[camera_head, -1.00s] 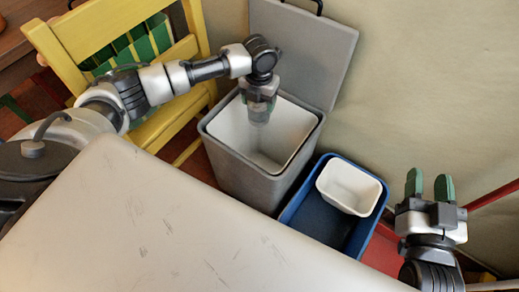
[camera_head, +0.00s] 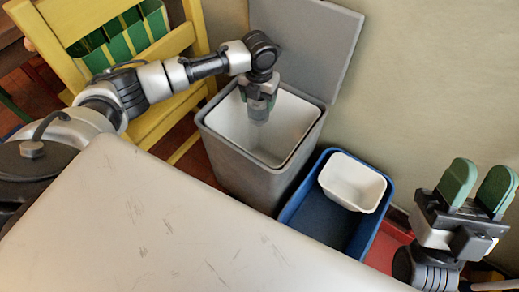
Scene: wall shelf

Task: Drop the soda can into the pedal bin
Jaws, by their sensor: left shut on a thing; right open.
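The pedal bin (camera_head: 228,158) is grey with a pale inner bucket, and its lid (camera_head: 309,42) stands open against the wall. My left gripper (camera_head: 260,104) points down over the bin's opening. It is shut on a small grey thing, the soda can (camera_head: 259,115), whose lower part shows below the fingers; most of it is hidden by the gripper. My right gripper (camera_head: 483,188) is open and empty at the right, with green fingertips pointing up.
A blue tray (camera_head: 290,212) holding a white container (camera_head: 352,181) is right of the bin. A yellow chair (camera_head: 186,42) with a green slatted back stands at the left. The wall is close behind the bin.

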